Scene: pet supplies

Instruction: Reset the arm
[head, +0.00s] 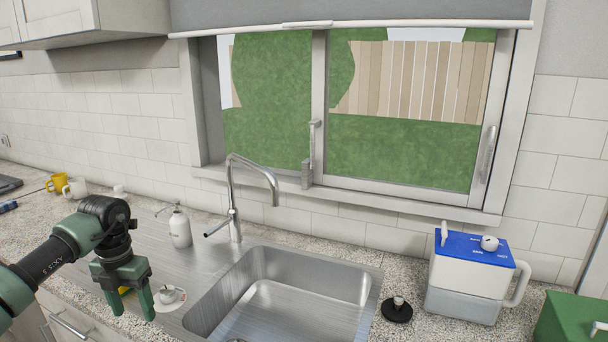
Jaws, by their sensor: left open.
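My left arm comes in from the left, with its dark green gripper (133,304) pointing down over the steel drainboard, left of the sink. Its two fingers are apart and nothing shows between them. A small white item (169,295) lies on the drainboard just right of the fingers. A bit of something yellow shows behind the gripper, mostly hidden. My right gripper is out of view.
The steel sink (372,290) with its faucet (233,200) is in the middle. A soap bottle (180,228) stands behind my gripper. A blue-lidded white container (467,280), a black stopper (397,312) and a green box (570,318) are right. Mugs (76,188) stand far left.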

